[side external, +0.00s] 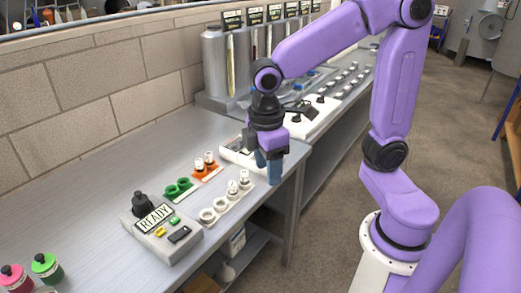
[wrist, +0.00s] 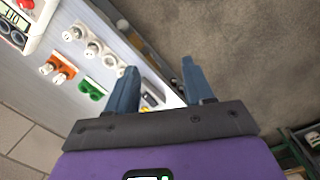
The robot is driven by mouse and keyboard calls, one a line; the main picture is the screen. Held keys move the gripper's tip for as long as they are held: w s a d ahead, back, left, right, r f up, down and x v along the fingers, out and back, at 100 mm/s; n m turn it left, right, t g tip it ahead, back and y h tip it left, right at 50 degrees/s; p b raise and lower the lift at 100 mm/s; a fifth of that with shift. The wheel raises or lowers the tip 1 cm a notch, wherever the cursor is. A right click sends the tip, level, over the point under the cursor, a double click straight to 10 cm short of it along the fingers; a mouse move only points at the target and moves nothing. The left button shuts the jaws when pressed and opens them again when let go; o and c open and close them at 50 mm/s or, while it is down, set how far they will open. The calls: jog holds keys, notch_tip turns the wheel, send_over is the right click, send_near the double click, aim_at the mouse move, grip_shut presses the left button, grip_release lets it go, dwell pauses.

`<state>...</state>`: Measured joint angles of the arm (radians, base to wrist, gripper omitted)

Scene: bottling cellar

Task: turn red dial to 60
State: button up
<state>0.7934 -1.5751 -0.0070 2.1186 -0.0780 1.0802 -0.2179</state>
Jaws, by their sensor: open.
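A white device (wrist: 38,32) with a small display (wrist: 13,15) shows at the top left corner of the wrist view, partly cut off. The display seems to read 110. A red part (wrist: 26,3), possibly the red dial, shows at the frame's top edge; its pointer cannot be read. In the side view the white device (side external: 236,153) lies on the bench behind my gripper (side external: 267,172), and no red dial can be made out. My gripper is open and empty, pointing down above the bench's front edge. It also shows in the wrist view (wrist: 158,68), apart from the device.
An orange holder (side external: 205,170), a green holder (side external: 179,188) and a white strip with round sockets (side external: 214,211) lie on the bench. A grey box with a READY sign (side external: 160,232) stands nearer.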

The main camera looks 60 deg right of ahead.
jog(key=w+d+f+m+g+h, duration=0.1)
jog(key=w+d, duration=0.6)
jog(key=w, duration=0.5)
jog(key=w+d+f+m+g+h, duration=0.1)
jog(key=w+d, duration=0.7)
jog(key=w, duration=0.4)
jog(key=w+d+f+g, duration=0.1)
jog(key=w+d+f, duration=0.1)
jog(key=d, duration=0.7)
jog(key=shift+m, duration=0.4)
jog(key=x, duration=1.6)
jog(key=shift+s+a+f, duration=0.1)
jog(key=shift+s, duration=0.15)
jog(key=shift+c, duration=0.3)
grip_shut()
